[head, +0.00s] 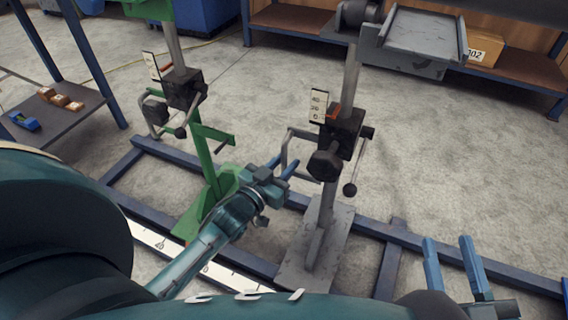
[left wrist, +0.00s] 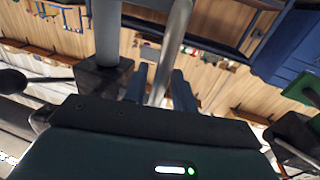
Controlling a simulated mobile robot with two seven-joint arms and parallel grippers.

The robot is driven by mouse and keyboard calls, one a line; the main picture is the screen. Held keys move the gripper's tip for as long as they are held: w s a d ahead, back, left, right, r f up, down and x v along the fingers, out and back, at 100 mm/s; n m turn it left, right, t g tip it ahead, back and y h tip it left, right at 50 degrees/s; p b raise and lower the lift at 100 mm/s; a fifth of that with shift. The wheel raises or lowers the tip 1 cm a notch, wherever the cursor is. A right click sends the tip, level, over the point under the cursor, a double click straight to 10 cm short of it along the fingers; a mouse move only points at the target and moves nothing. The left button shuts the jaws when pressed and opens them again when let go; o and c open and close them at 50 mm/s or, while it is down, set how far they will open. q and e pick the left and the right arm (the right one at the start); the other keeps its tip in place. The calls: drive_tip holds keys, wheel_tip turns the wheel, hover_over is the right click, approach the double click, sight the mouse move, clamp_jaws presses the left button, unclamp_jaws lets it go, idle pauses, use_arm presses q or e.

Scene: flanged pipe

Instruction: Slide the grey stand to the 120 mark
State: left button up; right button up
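The grey stand (head: 313,248) sits on the blue floor rail, its post rising through a black clamp block (head: 345,130) with a U-shaped handle (head: 284,150) on its left. My left gripper (head: 282,167) is at this handle. In the left wrist view a grey bar (left wrist: 166,60) runs between its parted fingers (left wrist: 160,92); contact cannot be told. The white floor scale (head: 143,233) runs along the rail, partly hidden by my left arm; I cannot make out a 120 mark. My right gripper (head: 452,268) is open and empty at lower right.
A green stand (head: 222,180) stands on the rail to the left, with its own clamp (head: 184,90). A shelf table (head: 60,125) is at far left. Bare floor lies right of the grey stand.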

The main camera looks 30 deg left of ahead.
use_arm(q)
clamp_jaws()
drive_tip(key=shift+d, duration=0.1)
idle(0.3)
